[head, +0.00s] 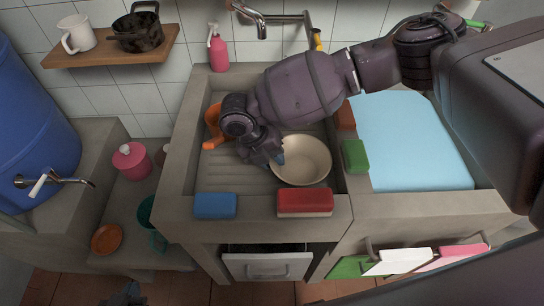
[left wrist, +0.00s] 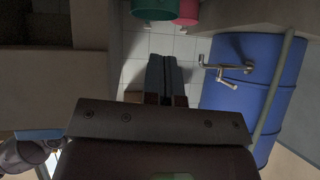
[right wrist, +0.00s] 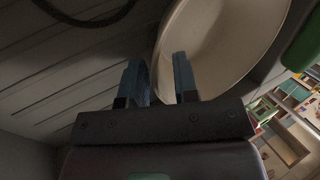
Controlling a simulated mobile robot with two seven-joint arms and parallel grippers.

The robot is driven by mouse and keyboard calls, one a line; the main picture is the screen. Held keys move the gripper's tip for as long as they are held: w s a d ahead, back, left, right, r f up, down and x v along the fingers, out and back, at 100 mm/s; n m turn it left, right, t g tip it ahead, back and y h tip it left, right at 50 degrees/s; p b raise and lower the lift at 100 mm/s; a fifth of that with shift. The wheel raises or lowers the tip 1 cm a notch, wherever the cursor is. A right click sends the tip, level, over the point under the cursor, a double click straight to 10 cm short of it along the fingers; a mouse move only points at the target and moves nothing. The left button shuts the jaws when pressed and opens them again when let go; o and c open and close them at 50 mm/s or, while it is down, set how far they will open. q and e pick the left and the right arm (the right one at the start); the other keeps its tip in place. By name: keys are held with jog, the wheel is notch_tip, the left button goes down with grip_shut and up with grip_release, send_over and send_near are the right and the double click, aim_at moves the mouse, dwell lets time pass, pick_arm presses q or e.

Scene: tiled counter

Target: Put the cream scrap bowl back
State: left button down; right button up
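The cream scrap bowl (head: 306,165) sits in the sink basin, at the right of its ribbed floor. My right gripper (head: 271,158) reaches down from the upper right to the bowl's left rim. In the right wrist view its fingers (right wrist: 160,82) are apart, with the rim of the bowl (right wrist: 215,45) running between them, one finger inside and one outside. I cannot tell whether either finger touches. My left gripper (head: 127,292) is low at the left, over the floor. In the left wrist view its fingers (left wrist: 165,75) are together and empty.
In or around the sink are an orange item (head: 212,125), a blue sponge (head: 215,205), a red sponge (head: 305,202), a green sponge (head: 356,156) and a pink bottle (head: 217,50). A light blue mat (head: 420,145) lies right. The tap (head: 250,18) overhangs the sink.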

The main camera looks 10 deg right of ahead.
jog(key=p+v, duration=0.1)
jog(key=v, duration=1.1)
jog(key=shift+r, duration=0.1)
dwell(0.4)
